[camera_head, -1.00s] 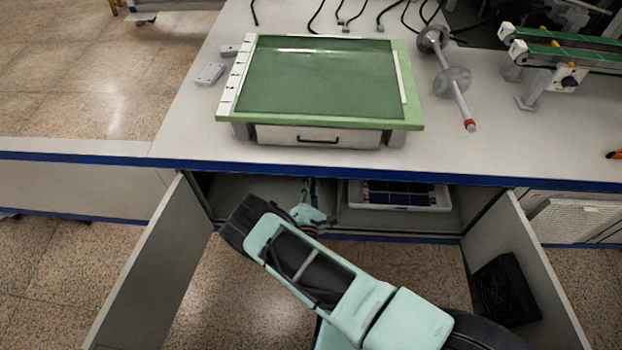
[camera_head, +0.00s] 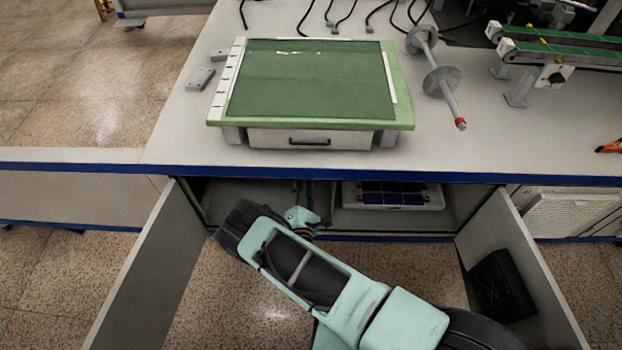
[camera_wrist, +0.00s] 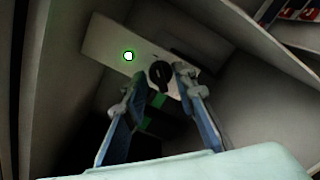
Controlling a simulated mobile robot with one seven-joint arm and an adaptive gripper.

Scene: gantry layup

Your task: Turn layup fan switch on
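In the wrist view a pale switch panel (camera_wrist: 105,45) is fixed inside the dark cabinet. It carries a round black knob (camera_wrist: 160,74) and a round lamp (camera_wrist: 128,56) that glows green-white. My gripper (camera_wrist: 156,86) is open, its two blue fingers spread with the knob between or just beyond their tips; contact cannot be told. In the head view my arm reaches into the open cabinet under the bench, and the fingers and switch panel are hidden there.
The cabinet's left door (camera_head: 150,265) and right door (camera_head: 520,265) stand open either side of my arm. A white tray of dark panels (camera_head: 392,201) sits inside the cabinet. A green-framed glass-topped unit (camera_head: 310,85) stands on the bench (camera_head: 480,145) above.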

